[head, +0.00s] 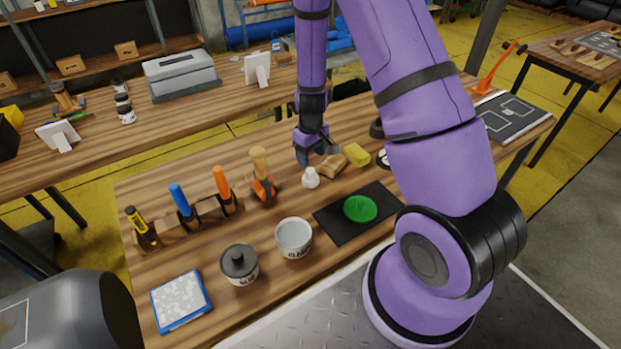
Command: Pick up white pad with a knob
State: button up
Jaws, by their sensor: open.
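A small white piece with a rounded top (311,178), which looks like the white pad with a knob, sits upright on the wooden workbench (190,265). My gripper (318,156) hangs down from the purple arm just behind the white pad, pointing at the bench. It is open, and nothing shows held in it. The gripper and the pad look close together in the picture; I cannot tell the exact gap. The pad is not covered.
A brown block (333,165) and a yellow sponge (357,155) lie right of the gripper. A wooden-handled tool (259,163) stands left. In front are a clear-labelled tub (294,238), a dark-lidded glue tub (239,266) and a green dish (360,209) on a black mat (335,225).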

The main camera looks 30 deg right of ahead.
aim_at(310, 170)
jog(key=shift+s+a+f, duration=0.1)
jog(key=shift+a+f, duration=0.05)
jog(key=shift+f, duration=3.4)
jog(key=c, duration=1.1)
jog(key=shift+r, duration=0.2)
